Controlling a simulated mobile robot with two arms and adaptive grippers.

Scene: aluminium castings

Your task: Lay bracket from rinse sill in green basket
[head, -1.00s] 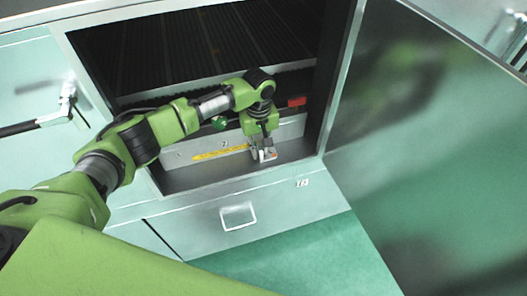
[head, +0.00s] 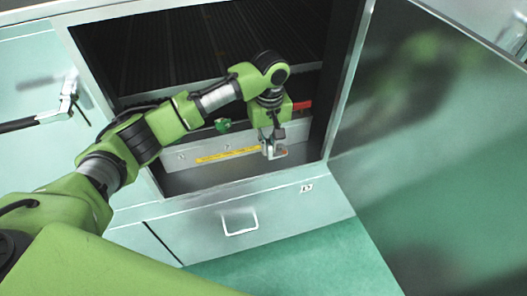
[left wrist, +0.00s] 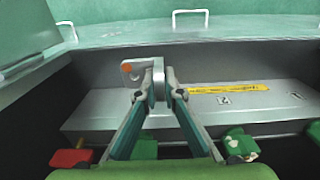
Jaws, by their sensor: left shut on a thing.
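The bracket (head: 281,152) is a small light-grey angled metal part with a hole and an orange spot on one plate; it also shows in the left wrist view (left wrist: 138,76). My left gripper (head: 267,143) is shut on the bracket, its two fingertips (left wrist: 159,92) pinching one plate. It holds the bracket over the grey rinse sill (head: 210,180), inside the open cabinet's lower front edge; the bracket looks clear of the sill. My right gripper is not in view.
An open door (head: 430,150) stands to the right of the opening. Below is a drawer front with a handle (head: 240,222). Green floor lies clear in front.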

